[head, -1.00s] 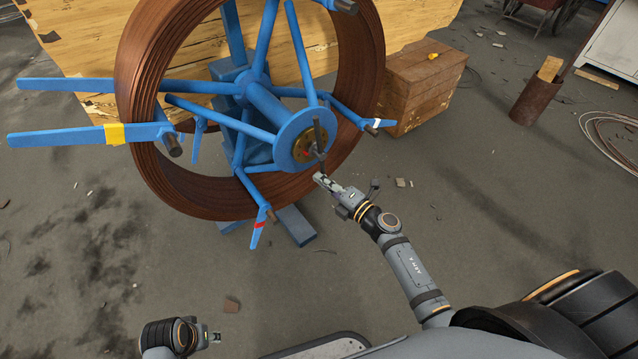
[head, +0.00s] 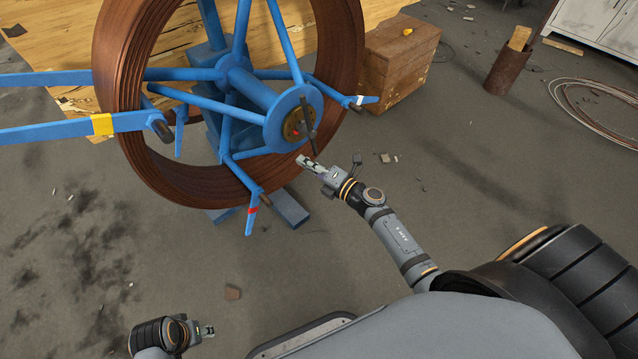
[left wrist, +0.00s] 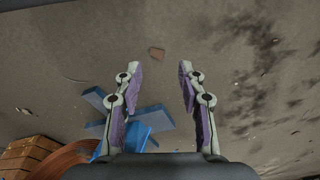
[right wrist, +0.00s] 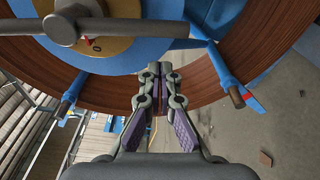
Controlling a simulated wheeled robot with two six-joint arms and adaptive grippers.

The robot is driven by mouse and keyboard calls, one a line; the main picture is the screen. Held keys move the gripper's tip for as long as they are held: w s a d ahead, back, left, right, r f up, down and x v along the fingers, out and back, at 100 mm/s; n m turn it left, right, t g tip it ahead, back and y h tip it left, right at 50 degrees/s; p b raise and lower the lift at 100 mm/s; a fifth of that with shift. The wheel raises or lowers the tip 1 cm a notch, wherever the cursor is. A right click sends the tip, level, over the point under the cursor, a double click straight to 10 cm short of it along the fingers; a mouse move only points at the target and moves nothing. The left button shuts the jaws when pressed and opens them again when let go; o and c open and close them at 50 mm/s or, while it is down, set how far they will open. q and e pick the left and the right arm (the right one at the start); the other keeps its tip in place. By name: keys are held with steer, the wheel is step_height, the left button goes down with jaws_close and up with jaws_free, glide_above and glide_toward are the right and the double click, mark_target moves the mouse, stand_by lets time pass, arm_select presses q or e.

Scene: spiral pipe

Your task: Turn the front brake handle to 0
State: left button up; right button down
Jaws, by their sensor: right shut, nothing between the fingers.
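The front brake handle is a dark bar (head: 309,128) on the hub of the blue reel (head: 284,118), tilted slightly from upright. In the right wrist view the handle (right wrist: 58,30) crosses a brass disc (right wrist: 112,42) with a red mark and a "0" just below the bar. My right gripper (head: 302,161) is shut and empty, just below the handle's lower end and apparently apart from it. My left gripper (left wrist: 157,68) is open and empty, low over the floor, far from the reel.
A large coil of brown pipe (head: 125,130) surrounds the reel. Blue spokes stick out around the hub; one (head: 252,213) with a red band points down beside my right gripper. A wooden crate (head: 395,62) stands behind. The floor in front is mostly clear.

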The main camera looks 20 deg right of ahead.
arm_select(q)
steer(key=shift+s+r, duration=0.45)
steer(key=shift+r, duration=0.15)
arm_select(e)
steer(key=v, duration=1)
steer(key=shift+a, duration=0.25)
steer(key=shift+s, duration=0.1)
